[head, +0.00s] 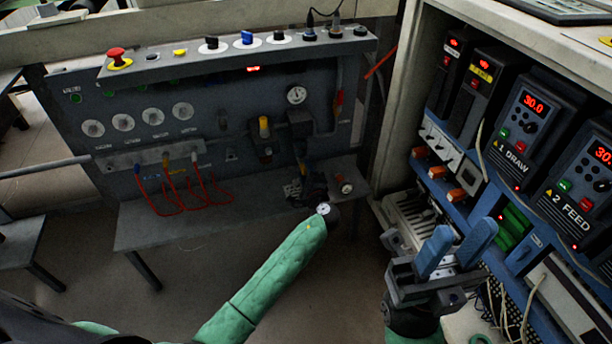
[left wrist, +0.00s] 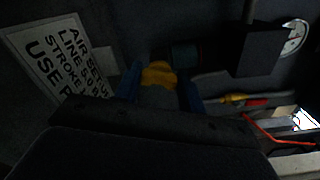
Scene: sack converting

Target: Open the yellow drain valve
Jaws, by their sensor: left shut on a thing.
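The yellow drain valve (left wrist: 158,74) shows in the left wrist view as a small yellow piece between the two blue fingers of my left gripper (left wrist: 160,90). The fingers are shut on it, one on each side. The picture is dark, and I cannot tell how far the valve is turned. In the head view my left gripper (head: 308,190) is a dark shape at the end of the green sleeve, low on the grey panel; the valve is hidden there. My right gripper (head: 457,247) is at the right, its blue fingers apart with nothing between them.
The grey panel (head: 90,160) carries gauges, a yellow-topped knob (head: 264,126) and red hoses (head: 175,195). A grey shelf (head: 165,225) runs below. A lettered sign (left wrist: 62,60) is beside the left gripper. The open cabinet with drives (head: 530,130) stands close to my right gripper.

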